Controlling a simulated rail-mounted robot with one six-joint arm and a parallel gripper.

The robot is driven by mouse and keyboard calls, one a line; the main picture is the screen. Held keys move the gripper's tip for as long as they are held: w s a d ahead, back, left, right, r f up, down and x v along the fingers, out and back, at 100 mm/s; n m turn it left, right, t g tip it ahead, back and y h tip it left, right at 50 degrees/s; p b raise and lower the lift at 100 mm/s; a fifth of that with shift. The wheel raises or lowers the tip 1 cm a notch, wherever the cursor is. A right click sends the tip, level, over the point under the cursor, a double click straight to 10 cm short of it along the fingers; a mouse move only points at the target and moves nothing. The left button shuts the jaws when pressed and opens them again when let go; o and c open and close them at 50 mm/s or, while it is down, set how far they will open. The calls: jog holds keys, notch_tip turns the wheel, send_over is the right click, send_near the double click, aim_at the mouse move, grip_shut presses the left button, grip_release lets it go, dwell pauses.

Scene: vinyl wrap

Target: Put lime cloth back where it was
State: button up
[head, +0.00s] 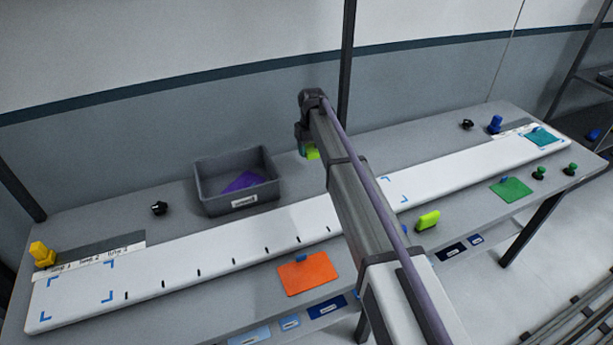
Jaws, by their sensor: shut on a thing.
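The lime cloth (312,152) shows as a small bright patch just under the end of my arm, near the back edge of the table. A bit of blue shows at its left side. My gripper (303,142) is shut on the lime cloth. The arm hides most of the cloth and the fingertips, and I cannot tell whether the cloth touches the table.
A grey bin (236,182) with a purple cloth (245,181) stands left of my gripper. A long white board (200,262) with blue corner marks runs along the table. Orange (305,275), green (511,189) and teal (541,136) cloths lie about.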

aim_at(311, 175)
notch_tip(311, 175, down, 10)
jog(key=b, duration=0.8)
jog(key=shift+b, duration=0.3)
jog(key=shift+r, duration=0.35)
jog(key=shift+f, duration=0.25)
jog(key=o, duration=0.9)
notch_tip(311, 175, up, 13)
jog(key=p, duration=1.2)
jog(key=shift+f+p, duration=0.1)
jog(key=shift+p, duration=0.3)
jog(key=s+d+m, duration=0.2)
jog(key=s+d, duration=0.6)
jog(key=s, duration=0.4)
jog(key=s+d+m, duration=0.1)
jog(key=s+d, duration=0.6)
jog(key=s, duration=0.5)
jog(key=s+d+m, duration=0.2)
jog(key=s+d, duration=0.6)
jog(key=s, duration=0.5)
jog(key=shift+d+f+m, duration=0.2)
jog(key=shift+d+m, duration=0.1)
